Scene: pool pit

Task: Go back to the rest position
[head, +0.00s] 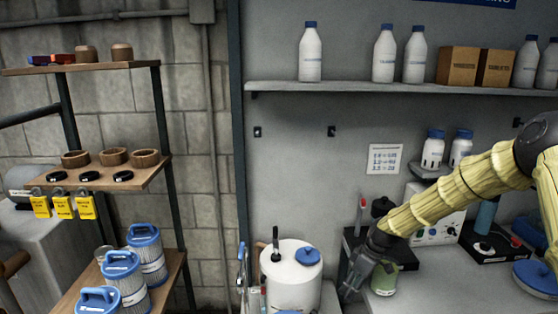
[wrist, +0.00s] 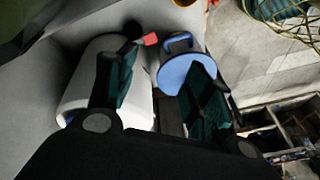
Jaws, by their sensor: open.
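My gripper (head: 355,278) is open and points down at the front of the grey bench, just right of a white tank (head: 291,278) in the head view. In the wrist view my gripper (wrist: 164,78) has its two dark fingers spread apart, with nothing held between them. A white cylinder (wrist: 82,85) shows behind the left finger. A blue round lid with a handle (wrist: 184,72) lies beyond the gap, partly hidden by the right finger. My yellow-sleeved arm reaches in from the right.
A green bottle (head: 384,279) stands close beside my gripper. A white device (head: 434,218) and a dark tray (head: 495,243) are on the bench. A shelf (head: 380,87) with bottles and boxes runs above. A wooden rack (head: 92,178) with blue-topped filters (head: 121,277) stands left.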

